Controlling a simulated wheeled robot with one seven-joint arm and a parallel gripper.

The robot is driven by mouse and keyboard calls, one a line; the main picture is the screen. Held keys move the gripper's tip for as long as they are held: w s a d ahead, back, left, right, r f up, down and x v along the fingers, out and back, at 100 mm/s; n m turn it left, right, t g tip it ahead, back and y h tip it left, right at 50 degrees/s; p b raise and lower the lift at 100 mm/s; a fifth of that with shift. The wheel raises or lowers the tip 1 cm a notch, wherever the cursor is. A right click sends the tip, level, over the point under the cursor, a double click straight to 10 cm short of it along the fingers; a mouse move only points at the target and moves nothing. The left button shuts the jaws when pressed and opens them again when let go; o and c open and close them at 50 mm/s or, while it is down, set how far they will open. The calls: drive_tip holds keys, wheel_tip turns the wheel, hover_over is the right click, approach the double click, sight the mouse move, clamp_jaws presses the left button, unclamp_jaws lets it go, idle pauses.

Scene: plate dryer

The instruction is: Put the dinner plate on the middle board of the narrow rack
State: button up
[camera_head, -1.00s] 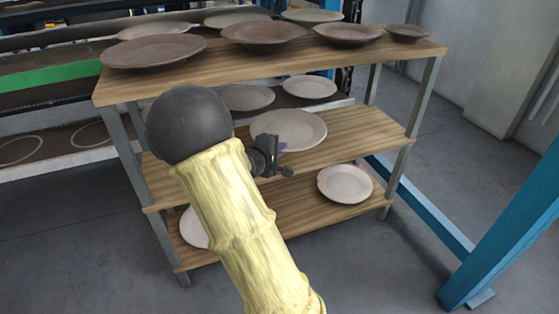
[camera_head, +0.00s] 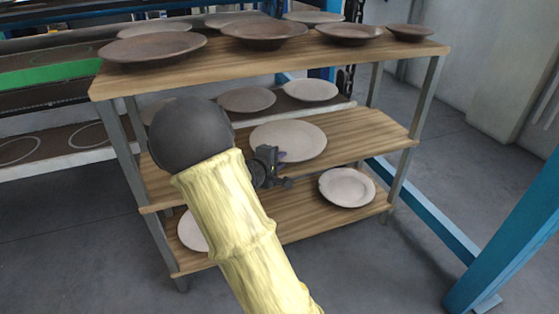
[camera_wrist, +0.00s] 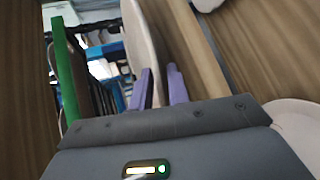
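The narrow rack has three wooden boards on grey metal legs. A pale dinner plate (camera_head: 290,141) is at its middle board (camera_head: 375,133), near the front and roughly level. My gripper (camera_head: 280,170) is at the plate's near edge, partly hidden by my arm. In the wrist view, which is turned sideways, the plate (camera_wrist: 143,35) shows nearly edge-on. Its rim lies between the two purple fingers (camera_wrist: 162,85) and fills the narrow gap. The middle board (camera_wrist: 195,45) is close beside the lower finger. I cannot tell whether the plate touches the board.
The top board (camera_head: 270,63) holds several brown plates. The bottom board (camera_head: 300,213) carries a pale plate (camera_head: 346,187) at right and another (camera_head: 191,231) at left, partly hidden. A larger rack with a green edge (camera_head: 50,74) stands behind at left. A blue frame (camera_head: 510,240) stands at right.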

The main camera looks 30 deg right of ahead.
drive_tip(key=shift+s+a+r+p, duration=0.2)
drive_tip(key=shift+a+r+p, duration=0.15)
drive_tip(key=shift+r+p, duration=0.05)
drive_tip(key=p+v, duration=0.7)
drive_tip(key=v, duration=0.4)
drive_tip(key=shift+f, duration=0.15)
drive_tip(key=shift+a, duration=0.1)
